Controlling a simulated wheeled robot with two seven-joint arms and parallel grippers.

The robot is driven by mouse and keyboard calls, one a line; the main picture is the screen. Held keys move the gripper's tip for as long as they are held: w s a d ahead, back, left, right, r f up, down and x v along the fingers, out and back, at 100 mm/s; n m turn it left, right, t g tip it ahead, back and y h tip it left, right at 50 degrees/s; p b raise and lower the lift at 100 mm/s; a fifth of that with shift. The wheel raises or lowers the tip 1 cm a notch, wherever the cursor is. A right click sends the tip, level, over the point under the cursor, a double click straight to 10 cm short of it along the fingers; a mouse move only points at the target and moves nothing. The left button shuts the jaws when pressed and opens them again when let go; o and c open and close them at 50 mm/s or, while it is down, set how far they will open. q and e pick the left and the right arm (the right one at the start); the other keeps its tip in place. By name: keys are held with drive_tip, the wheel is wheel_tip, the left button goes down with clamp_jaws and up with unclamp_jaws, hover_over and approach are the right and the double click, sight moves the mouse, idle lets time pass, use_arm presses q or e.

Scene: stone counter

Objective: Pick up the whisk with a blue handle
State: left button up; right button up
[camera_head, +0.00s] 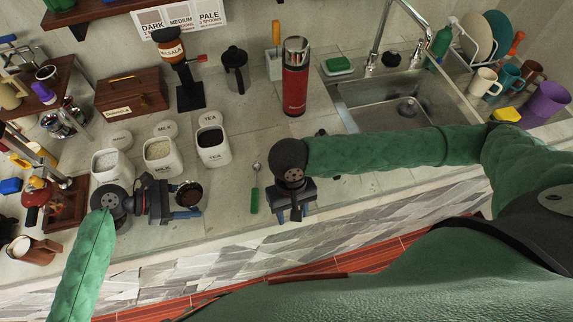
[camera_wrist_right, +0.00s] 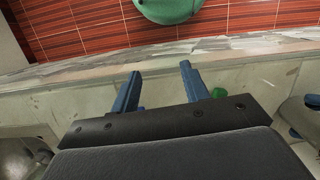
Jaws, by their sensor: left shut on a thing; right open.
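I cannot make out a whisk with a blue handle for sure in either view. My left gripper (camera_head: 188,205) is over the counter in front of the white canisters, shut on a dark brown round thing with a pale metal rim (camera_head: 188,193); its fingers hide part of it. My right gripper (camera_head: 290,214) is open near the counter's front edge, with nothing seen between its fingers. Its blue fingers show apart in the right wrist view (camera_wrist_right: 160,88). A thin utensil with a green handle (camera_head: 254,201) lies just left of it; its small head is too small to tell.
White canisters (camera_head: 163,160) stand behind my left gripper. A red flask (camera_head: 294,90), a black grinder (camera_head: 190,95) and a wooden box (camera_head: 131,91) stand further back. The sink (camera_head: 405,103) is at right. Cups (camera_head: 546,98) stand far right. Counter between the grippers is mostly clear.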

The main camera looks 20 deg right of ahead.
drive_tip(key=w+d+r+t, duration=0.2)
drive_tip(key=w+d+r, duration=0.3)
drive_tip(key=w+r, duration=0.55)
drive_tip(key=shift+m, duration=0.3)
drive_tip(key=f, duration=0.2)
drive_tip(key=w+f, duration=0.1)
drive_tip(key=f, duration=0.4)
drive_tip(key=shift+w+a+f, duration=0.2)
drive_tip(key=shift+w+f, duration=0.15)
drive_tip(key=shift+w, duration=0.05)
drive_tip(key=shift+s+f, duration=0.2)
drive_tip(key=shift+f, duration=2.55)
drive_tip(key=shift+c, duration=0.4)
clamp_jaws()
